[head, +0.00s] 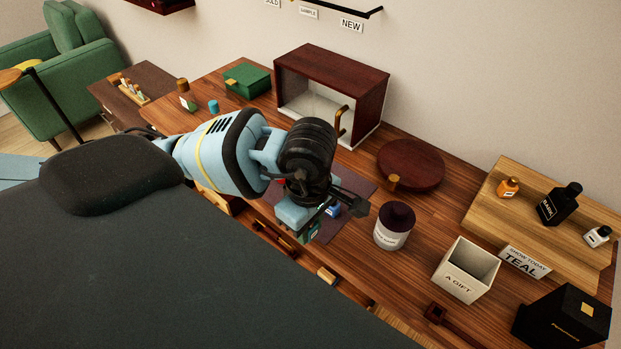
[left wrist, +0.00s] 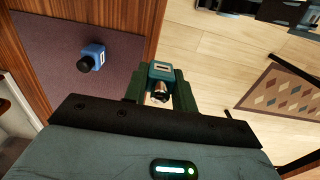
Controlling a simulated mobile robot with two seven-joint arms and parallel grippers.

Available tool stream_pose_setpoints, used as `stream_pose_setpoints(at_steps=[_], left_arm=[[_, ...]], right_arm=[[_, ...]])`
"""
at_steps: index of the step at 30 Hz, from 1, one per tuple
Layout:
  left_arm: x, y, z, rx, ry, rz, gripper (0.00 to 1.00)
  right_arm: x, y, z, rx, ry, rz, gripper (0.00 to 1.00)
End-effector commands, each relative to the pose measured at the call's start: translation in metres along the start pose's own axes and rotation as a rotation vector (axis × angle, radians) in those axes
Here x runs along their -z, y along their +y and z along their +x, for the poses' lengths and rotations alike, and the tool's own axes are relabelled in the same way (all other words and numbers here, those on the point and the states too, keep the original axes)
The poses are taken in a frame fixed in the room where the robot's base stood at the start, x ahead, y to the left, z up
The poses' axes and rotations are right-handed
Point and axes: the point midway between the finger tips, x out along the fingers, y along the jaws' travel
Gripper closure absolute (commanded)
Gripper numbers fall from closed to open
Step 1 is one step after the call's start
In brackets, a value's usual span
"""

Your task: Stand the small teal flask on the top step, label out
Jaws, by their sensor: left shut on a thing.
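The small teal flask (left wrist: 161,73) is between the fingers of my left gripper (left wrist: 160,84) in the left wrist view. Its pale label faces the wrist camera and its silvery cap points toward the gripper's base. In the head view my left gripper (head: 318,222) is low near the table's front edge, and the flask is mostly hidden by it. The wooden stepped stand (head: 477,211) is at the far right of the table, well away from the gripper. An orange flask (head: 508,188), a black bottle (head: 559,204) and a small white bottle (head: 597,236) stand on it. My right gripper is out of view.
A jar (head: 394,228), a gift box (head: 467,270), a "SHOW TODAY TEAL" sign (head: 524,262) and a black box (head: 563,318) stand before the stand. A round board (head: 411,164) lies behind.

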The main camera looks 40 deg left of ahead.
Motion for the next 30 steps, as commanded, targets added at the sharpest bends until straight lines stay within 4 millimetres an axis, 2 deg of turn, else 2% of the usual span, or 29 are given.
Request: stream_pose_setpoints(at_steps=[5,10,24,30], left_arm=[[0.000,0.000,-0.001,-0.001,0.000,0.019,0.99],[0.000,0.005,-0.006,-0.004,0.001,0.180,0.99],[0.001,0.023,-0.029,-0.003,0.002,1.069,0.99],[0.002,0.029,-0.037,-0.002,0.002,1.356,0.99]], right_arm=[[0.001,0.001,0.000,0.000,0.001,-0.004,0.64],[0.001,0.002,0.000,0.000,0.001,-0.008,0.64],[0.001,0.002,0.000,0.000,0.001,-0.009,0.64],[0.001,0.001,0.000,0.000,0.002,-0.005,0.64]])
